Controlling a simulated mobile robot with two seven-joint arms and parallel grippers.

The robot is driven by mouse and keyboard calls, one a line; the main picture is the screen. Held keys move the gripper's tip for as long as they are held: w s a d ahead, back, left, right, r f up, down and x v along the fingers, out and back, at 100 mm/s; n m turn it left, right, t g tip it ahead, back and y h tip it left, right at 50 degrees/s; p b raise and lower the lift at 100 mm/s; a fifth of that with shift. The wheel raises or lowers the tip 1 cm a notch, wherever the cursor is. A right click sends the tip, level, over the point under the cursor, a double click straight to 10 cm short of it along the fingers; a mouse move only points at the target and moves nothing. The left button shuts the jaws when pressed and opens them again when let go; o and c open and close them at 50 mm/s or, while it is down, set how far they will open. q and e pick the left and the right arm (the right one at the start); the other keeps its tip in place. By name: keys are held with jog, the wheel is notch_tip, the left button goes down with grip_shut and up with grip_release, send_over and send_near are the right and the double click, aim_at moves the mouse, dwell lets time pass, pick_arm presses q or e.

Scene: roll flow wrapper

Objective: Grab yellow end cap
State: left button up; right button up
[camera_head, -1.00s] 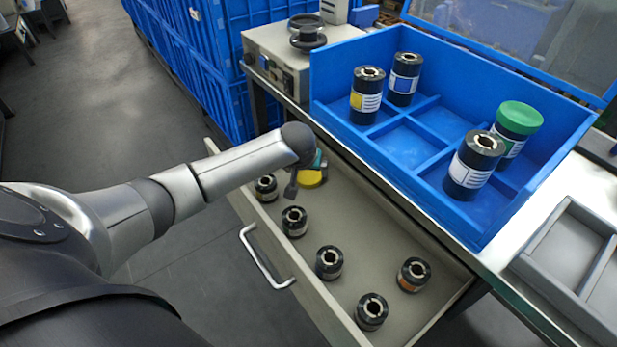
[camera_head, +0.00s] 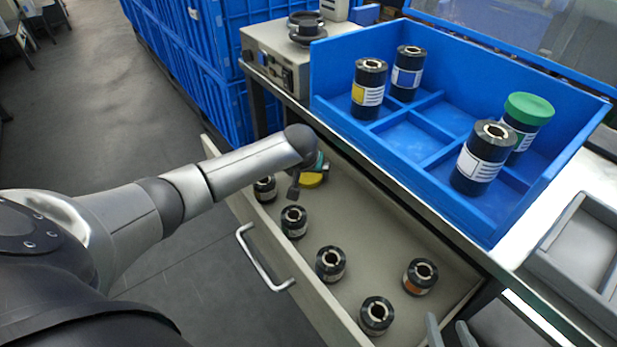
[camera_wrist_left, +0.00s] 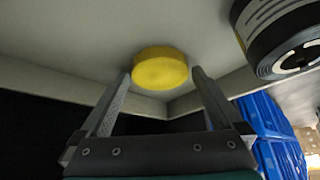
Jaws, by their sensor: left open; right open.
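The yellow end cap (camera_head: 311,181) lies in the far left corner of the open drawer (camera_head: 392,235), partly hidden by my left arm. In the left wrist view the yellow end cap (camera_wrist_left: 160,70) is a round disc in the drawer corner, just beyond and between the two fingertips. My left gripper (camera_wrist_left: 162,76) is open and empty; contact with the cap cannot be made out. In the head view only part of my left gripper (camera_head: 296,188) shows beneath the wrist. My right gripper (camera_head: 450,333) shows two separated grey fingertips at the bottom edge.
Several black rolls stand in the drawer, one (camera_head: 293,222) near the left gripper; a roll (camera_wrist_left: 285,40) is close right in the wrist view. A blue divided bin (camera_head: 400,150) with rolls, one topped by a green cap (camera_head: 529,107), stands above. The drawer's middle is partly clear.

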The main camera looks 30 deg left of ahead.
pick_arm(q)
jog(key=shift+w+f, duration=0.1)
jog(key=shift+f, duration=0.1)
jog(key=shift+c, duration=0.4)
jog(key=c, duration=0.9)
